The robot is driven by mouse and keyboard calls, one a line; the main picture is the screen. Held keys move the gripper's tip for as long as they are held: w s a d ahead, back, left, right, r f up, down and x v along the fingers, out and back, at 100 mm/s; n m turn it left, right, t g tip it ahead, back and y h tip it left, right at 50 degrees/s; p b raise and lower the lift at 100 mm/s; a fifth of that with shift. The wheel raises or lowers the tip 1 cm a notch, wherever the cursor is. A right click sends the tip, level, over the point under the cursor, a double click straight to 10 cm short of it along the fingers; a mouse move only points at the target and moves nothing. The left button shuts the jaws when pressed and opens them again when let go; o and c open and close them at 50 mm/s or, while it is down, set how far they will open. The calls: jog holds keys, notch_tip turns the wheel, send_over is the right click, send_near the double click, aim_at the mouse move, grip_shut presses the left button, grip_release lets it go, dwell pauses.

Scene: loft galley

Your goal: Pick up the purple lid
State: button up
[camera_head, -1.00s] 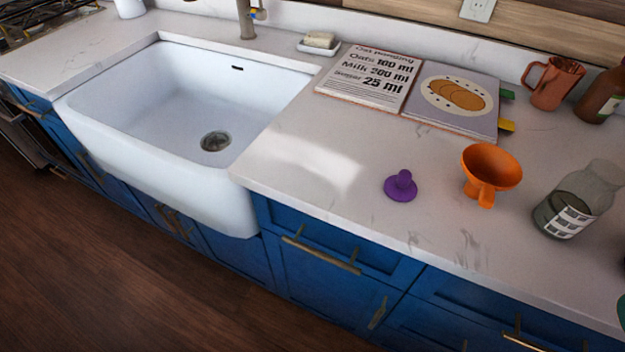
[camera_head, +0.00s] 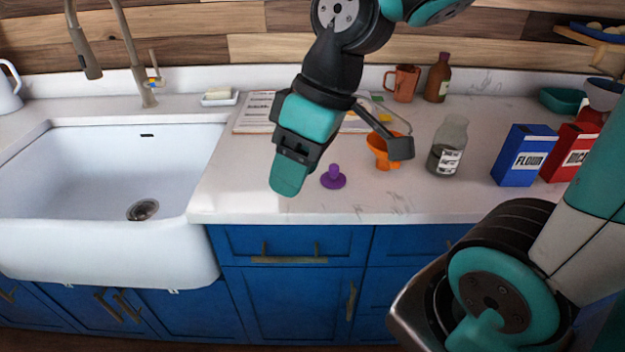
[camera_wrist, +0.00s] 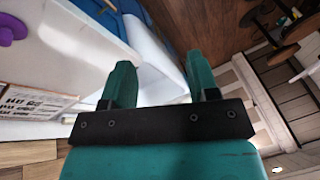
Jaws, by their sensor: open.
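The purple lid (camera_head: 333,177) lies on the white counter near its front edge, with its knob pointing up. It also shows, cut off, at the left edge of the wrist view (camera_wrist: 9,30). My gripper (camera_head: 289,178) hangs over the front of the counter, to the left of the lid and apart from it. In the wrist view my gripper (camera_wrist: 160,72) has its two teal fingers spread, with nothing held between them.
An orange funnel (camera_head: 385,152) stands just right of the lid, and a glass jar (camera_head: 448,146) is further right. Flour (camera_head: 522,157) and red (camera_head: 570,153) boxes stand beyond. An open book (camera_head: 252,112) lies behind my gripper. The sink (camera_head: 100,165) is left.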

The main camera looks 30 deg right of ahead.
jog(key=w+d+t, duration=0.1)
jog(key=w+d, duration=0.7)
jog(key=d, duration=0.2)
jog(key=t+h+p, duration=0.1)
send_near(335, 165)
jog(key=shift+n, duration=0.4)
jog(key=p+x, duration=0.1)
jog(key=x, duration=0.3)
jog(key=shift+w+a+f+p, duration=0.1)
jog(key=shift+f+p, duration=0.1)
jog(key=shift+p, duration=0.1)
jog(key=shift+t, duration=0.3)
jog(key=shift+p+x, duration=0.8)
jog(key=shift+x, duration=2.3)
jog(key=c, duration=1)
